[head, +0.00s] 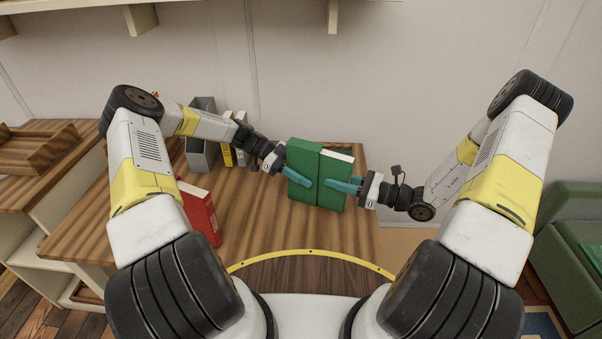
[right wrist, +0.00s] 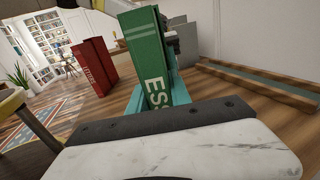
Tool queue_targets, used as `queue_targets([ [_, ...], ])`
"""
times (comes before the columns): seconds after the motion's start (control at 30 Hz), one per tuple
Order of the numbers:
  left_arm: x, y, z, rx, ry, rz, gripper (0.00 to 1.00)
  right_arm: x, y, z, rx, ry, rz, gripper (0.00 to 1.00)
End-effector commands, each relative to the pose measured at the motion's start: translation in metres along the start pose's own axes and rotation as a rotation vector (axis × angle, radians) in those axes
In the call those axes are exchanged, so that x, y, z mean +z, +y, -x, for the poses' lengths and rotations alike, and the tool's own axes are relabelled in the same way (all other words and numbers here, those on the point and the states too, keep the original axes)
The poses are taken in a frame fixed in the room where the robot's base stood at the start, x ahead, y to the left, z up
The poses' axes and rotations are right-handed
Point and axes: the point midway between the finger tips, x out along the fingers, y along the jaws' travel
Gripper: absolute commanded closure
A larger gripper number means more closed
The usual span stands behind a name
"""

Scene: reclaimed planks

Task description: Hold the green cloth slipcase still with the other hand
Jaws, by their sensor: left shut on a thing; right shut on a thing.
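The green cloth slipcase (head: 302,160) stands upright on the wooden desk, in the middle of the head view. A green book (head: 335,172) with pale page edges on top sticks out of its right side. My left gripper (head: 296,176) is shut on the slipcase from the left. My right gripper (head: 343,186) is shut on the book from the right. In the right wrist view, the book's green spine (right wrist: 157,85) with white letters sits between the teal fingers (right wrist: 152,98). The part of the book inside the slipcase is hidden.
A red book (head: 200,212) stands on the desk (head: 262,225) at the left, near my left arm. A grey file holder (head: 201,150) and a yellow book (head: 228,153) stand at the back left. A shelf (head: 220,12) hangs above. The front middle of the desk is clear.

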Motion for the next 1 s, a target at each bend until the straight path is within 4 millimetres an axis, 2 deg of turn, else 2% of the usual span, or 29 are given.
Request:
queue_targets([
  [1.0, 0.0005, 0.0002, 0.0000, 0.000, -0.001, 0.000, 1.00, 0.0056, -0.0001, -0.0016, 0.001, -0.004, 0.001, 1.00],
])
